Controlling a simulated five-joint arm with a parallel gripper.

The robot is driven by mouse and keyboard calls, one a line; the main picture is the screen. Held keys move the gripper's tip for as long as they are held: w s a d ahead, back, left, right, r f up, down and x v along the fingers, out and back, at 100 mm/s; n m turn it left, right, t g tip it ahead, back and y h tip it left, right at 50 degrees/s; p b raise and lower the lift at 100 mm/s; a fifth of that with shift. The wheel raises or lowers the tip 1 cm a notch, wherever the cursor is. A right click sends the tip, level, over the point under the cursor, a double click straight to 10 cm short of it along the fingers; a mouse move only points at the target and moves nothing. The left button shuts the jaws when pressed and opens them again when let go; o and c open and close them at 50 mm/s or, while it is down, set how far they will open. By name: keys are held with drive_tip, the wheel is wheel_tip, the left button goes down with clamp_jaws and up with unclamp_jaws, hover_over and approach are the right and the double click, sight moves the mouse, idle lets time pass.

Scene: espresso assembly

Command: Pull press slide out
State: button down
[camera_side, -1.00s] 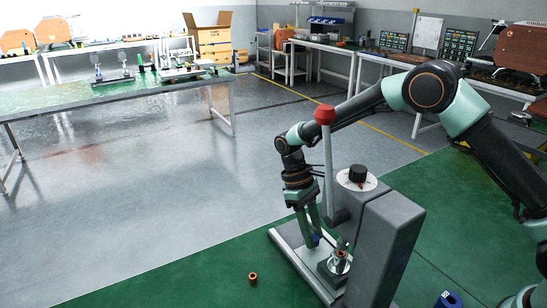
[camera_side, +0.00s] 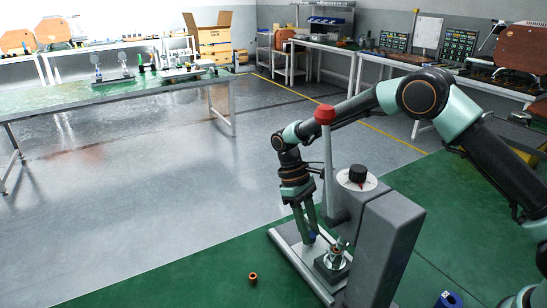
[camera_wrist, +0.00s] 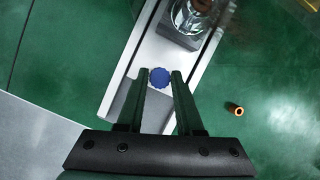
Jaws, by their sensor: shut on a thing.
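The press slide (camera_side: 329,271) is a grey block on the pale rail base (camera_side: 290,250) of the grey press (camera_side: 385,240). A metal holder with a copper-coloured part (camera_side: 336,252) stands on the slide. The wrist view shows the slide (camera_wrist: 178,38) between the rails at the top. The blue knob (camera_wrist: 160,77) is between my fingertips and also shows in the side view (camera_side: 313,237). My gripper (camera_wrist: 160,76) points down and is shut on this knob, which sits just in front of the slide. How knob and slide join is unclear.
A copper-coloured ring (camera_side: 253,278) lies loose on the green floor mat (camera_side: 200,290) beside the rails. A blue part (camera_side: 449,300) lies at the lower right. The press's red-topped lever (camera_side: 325,115) stands upright close behind my gripper. The floor to the left is clear.

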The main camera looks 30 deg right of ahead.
drive_tip(key=shift+w+a, duration=0.15)
drive_tip(key=shift+w, duration=1.5)
drive_tip(key=shift+w+a, duration=0.1)
drive_tip(key=shift+w, duration=1.5)
drive_tip(key=c, duration=0.6)
unclamp_jaws()
drive_tip(key=shift+o, duration=0.2)
drive_tip(key=shift+d, duration=0.1)
drive_tip(key=shift+w+r, duration=0.15)
drive_tip(key=shift+r, duration=0.35)
wheel_tip(320, 180, up, 9)
drive_tip(key=shift+w, duration=0.35)
